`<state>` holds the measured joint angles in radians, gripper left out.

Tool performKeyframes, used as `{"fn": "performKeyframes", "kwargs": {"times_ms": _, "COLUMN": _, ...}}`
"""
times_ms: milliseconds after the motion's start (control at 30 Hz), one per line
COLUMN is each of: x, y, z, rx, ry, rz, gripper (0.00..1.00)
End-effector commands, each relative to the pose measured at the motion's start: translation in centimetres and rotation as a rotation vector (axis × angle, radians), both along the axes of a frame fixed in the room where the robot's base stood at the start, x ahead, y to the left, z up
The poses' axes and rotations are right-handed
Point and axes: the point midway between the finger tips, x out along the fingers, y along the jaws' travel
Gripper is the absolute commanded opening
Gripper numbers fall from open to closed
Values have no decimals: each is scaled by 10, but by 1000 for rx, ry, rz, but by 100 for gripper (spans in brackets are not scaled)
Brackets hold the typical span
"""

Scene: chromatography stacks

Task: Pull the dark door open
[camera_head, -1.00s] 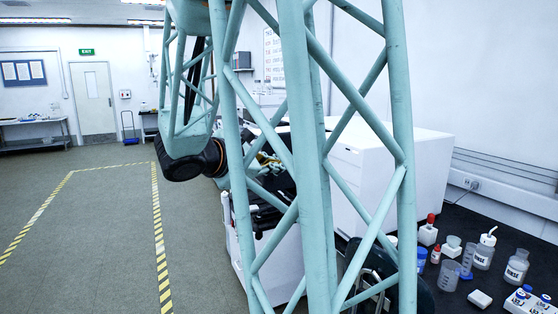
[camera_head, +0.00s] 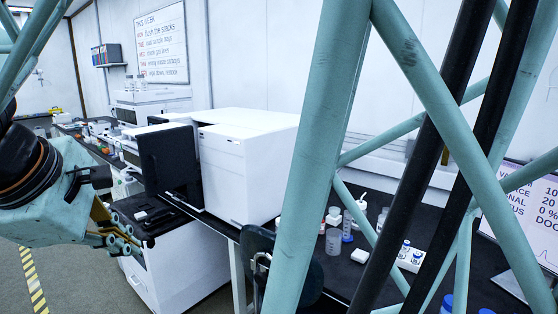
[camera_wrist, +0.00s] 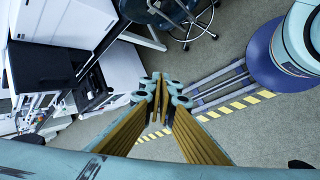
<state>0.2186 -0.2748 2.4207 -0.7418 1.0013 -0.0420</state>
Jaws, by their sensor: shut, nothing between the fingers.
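The dark door (camera_head: 168,160) is a flat black panel at the front of a white instrument on the bench in the head view. I cannot tell from here how far it stands open. A dark panel (camera_wrist: 38,66), which looks like the same door, shows at the left of the wrist view. My gripper (camera_head: 130,245) is left of and lower than the door in the head view, apart from it. In the wrist view its brass-padded fingers (camera_wrist: 160,84) come together at the tips, shut and empty, over the floor and away from the panel.
Bottles and vials (camera_head: 345,225) stand right of the instrument. A blue round object (camera_wrist: 280,55) is at right.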

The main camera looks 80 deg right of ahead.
Motion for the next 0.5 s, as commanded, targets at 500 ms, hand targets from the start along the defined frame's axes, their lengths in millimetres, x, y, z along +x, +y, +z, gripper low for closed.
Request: {"fn": "performKeyframes", "kwargs": {"times_ms": 500, "x": -20, "y": 154, "z": -17, "rx": 370, "ry": -273, "rz": -77, "gripper": 0}}
